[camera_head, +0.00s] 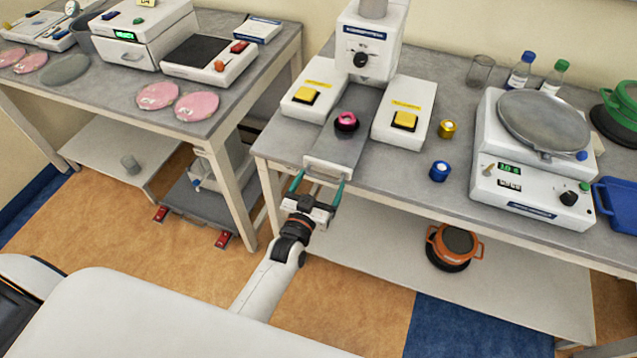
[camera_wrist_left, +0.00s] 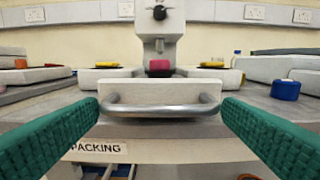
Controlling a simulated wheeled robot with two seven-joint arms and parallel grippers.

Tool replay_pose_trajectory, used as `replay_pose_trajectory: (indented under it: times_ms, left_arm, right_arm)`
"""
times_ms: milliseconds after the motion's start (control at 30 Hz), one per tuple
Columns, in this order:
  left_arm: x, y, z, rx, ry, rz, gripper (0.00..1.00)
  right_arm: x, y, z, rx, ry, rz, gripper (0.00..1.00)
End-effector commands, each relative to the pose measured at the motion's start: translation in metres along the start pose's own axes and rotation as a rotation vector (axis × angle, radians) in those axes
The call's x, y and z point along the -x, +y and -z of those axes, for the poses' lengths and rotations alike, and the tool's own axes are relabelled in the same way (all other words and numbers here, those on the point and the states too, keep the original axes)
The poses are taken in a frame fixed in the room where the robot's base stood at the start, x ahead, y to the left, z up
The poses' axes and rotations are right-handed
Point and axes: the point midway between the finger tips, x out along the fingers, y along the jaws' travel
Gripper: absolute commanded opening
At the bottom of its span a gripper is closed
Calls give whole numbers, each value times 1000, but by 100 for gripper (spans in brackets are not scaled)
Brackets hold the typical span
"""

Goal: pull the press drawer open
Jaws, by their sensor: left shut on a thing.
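The press (camera_head: 366,40) stands at the back of the right-hand table, with a white body and a black knob. Its grey drawer (camera_head: 345,150) lies between two white boxes with yellow buttons and reaches the table's front edge. A pink and black round piece (camera_head: 346,121) sits on the drawer. In the left wrist view the drawer's white front (camera_wrist_left: 160,90) carries a silver bar handle (camera_wrist_left: 160,109). My left gripper (camera_head: 319,181) is shut on this handle, its green fingers at the handle's two ends. My right gripper is not in view.
A gold weight (camera_head: 448,128) and a blue weight (camera_head: 440,171) stand right of the drawer, beside a balance (camera_head: 535,155). An orange pot (camera_head: 454,245) is on the lower shelf. Another table (camera_head: 120,95) with instruments stands left. Open floor lies in front.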

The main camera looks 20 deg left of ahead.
Motion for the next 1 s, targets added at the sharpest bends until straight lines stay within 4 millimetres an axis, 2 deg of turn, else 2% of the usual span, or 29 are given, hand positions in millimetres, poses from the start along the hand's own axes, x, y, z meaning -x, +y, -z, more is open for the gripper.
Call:
replay_pose_trajectory:
  times_ms: [367, 400, 433, 767, 867, 1000]
  left_arm:
    - [-1, -2, -2, 4, -6, 2, 48]
    - [-1, -2, -2, 4, -5, 2, 95]
    - [-1, -2, -2, 4, -5, 2, 98]
    - [2, -1, -1, 1, -4, 0, 98]
    - [13, -1, 0, 1, -4, 1, 98]
    - [40, -1, 1, 1, -3, 1, 98]
  right_arm:
    - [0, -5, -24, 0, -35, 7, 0]
    - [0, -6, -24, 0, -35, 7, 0]
    - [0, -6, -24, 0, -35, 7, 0]
    - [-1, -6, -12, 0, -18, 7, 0]
    - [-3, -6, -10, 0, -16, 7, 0]
    - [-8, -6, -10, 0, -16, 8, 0]
